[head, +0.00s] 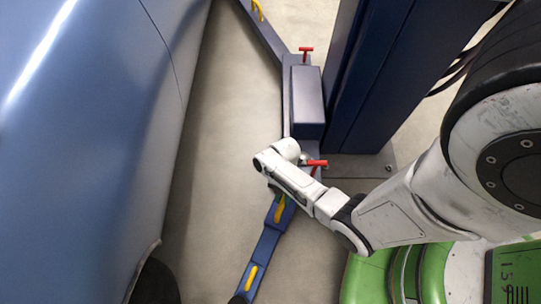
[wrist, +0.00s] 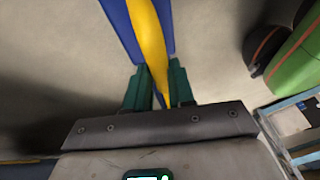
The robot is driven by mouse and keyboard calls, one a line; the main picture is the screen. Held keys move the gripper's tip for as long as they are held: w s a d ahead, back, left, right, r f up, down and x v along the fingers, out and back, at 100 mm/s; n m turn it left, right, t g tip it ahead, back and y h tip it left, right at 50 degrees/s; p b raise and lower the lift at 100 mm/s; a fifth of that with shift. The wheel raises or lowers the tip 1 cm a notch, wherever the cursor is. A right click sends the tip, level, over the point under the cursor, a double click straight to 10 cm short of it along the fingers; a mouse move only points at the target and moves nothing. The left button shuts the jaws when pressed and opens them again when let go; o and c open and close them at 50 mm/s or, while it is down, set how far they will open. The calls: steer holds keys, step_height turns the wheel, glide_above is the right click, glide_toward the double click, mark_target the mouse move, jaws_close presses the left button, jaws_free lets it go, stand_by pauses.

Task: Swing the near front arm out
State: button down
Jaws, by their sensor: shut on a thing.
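The near lift arm (head: 262,248) is a blue bar on the floor, running from the foot of the blue post down to the bottom of the head view. It carries a yellow handle (head: 280,209), which shows as a yellow bar in the wrist view (wrist: 149,40). My gripper (wrist: 156,88) has its dark green fingers on either side of the yellow handle and is shut on it. In the head view my white wrist hides the fingers and part of the arm near its pivot. A red T-shaped pin (head: 317,163) stands by that pivot.
The blue car body (head: 90,130) fills the left, with a tyre (head: 153,282) low down. The blue post (head: 385,75) stands right of the arm. A far lift arm (head: 264,32) with a second red pin (head: 306,50) reaches up-left. Bare floor lies between car and arm.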

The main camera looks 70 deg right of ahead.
steer(key=s+d+n+g+h+p, duration=0.1)
steer(key=s+n, duration=0.3)
steer(key=s, duration=0.4)
steer(key=shift+s+n+g+p, duration=0.3)
steer(key=shift+s+n+g, duration=0.1)
steer(key=c, duration=1.1)
jaws_free()
steer(key=shift+s+d, duration=0.1)
steer(key=shift+o, duration=0.7)
steer(key=shift+w+r, duration=0.1)
steer(key=shift+w, duration=0.1)
steer(key=p+v, duration=0.4)
steer(key=v, duration=0.6)
steer(key=shift+r, duration=0.3)
steer(key=shift+w+d, duration=0.1)
